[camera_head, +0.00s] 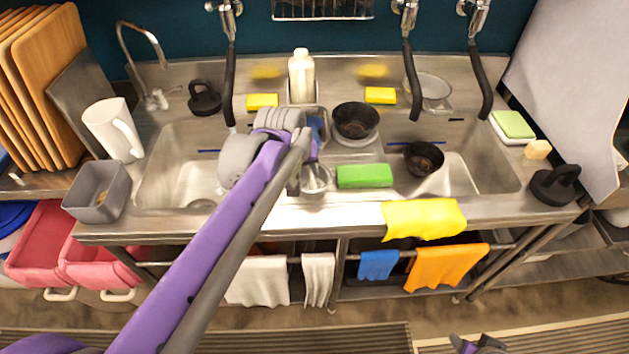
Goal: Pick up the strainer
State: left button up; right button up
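A small round metal piece (315,179), which looks like a strainer, sits at the front of the sink between the basins. A round, see-through, rimmed piece (432,87) at the back right could also be a strainer; I cannot tell which is meant. My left arm reaches over the sink from the lower left. Its gripper (294,183) is just left of the small metal piece; its fingers are mostly hidden by the arm, and contact cannot be made out. My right gripper (478,344) shows only partly at the bottom edge, far from the sink, its opening unclear.
A green sponge (364,176) and black bowls (355,120) (424,158) are right of the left gripper. A yellow cloth (424,219) hangs over the front edge. A white bottle (301,76) stands behind. A white pitcher (114,130) is at left.

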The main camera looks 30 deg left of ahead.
aim_at(311, 173)
pick_arm(q)
jog(key=x, duration=0.7)
jog(key=shift+w+a+f, duration=0.2)
jog(key=shift+w+a, duration=0.05)
jog(key=shift+w, duration=0.3)
grip_shut()
